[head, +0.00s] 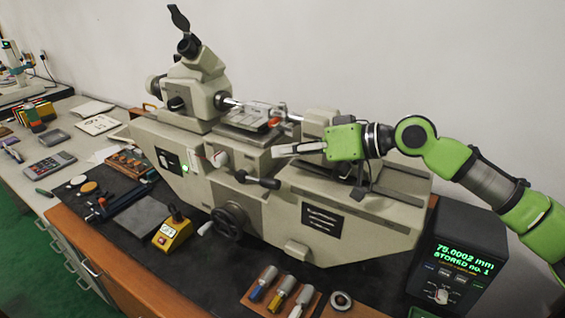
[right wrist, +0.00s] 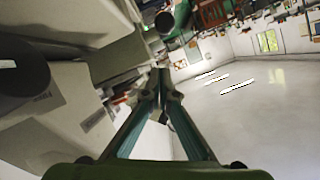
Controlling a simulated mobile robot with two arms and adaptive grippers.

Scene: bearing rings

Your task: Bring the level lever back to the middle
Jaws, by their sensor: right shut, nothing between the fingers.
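A large beige measuring machine (head: 290,190) stands on the bench. On its front, a dark lever with a round black knob (head: 257,180) points to the right, above the handwheel. A smaller lever with a red mark (head: 217,158) sits left of it; I cannot tell for certain which is the level lever. My right gripper (head: 277,151) is shut and empty, above and right of the black-knobbed lever and apart from it. In the right wrist view its fingers (right wrist: 161,80) meet, with machine parts to their left. My left gripper is not in view.
A handwheel (head: 229,220) sits low on the machine front. A yellow control box (head: 172,234), a wooden stand with coloured-handled tools (head: 279,292) and a ring (head: 341,300) lie in front. A display box (head: 459,262) reading 75.0002 mm stands at right. The dark mat between is partly clear.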

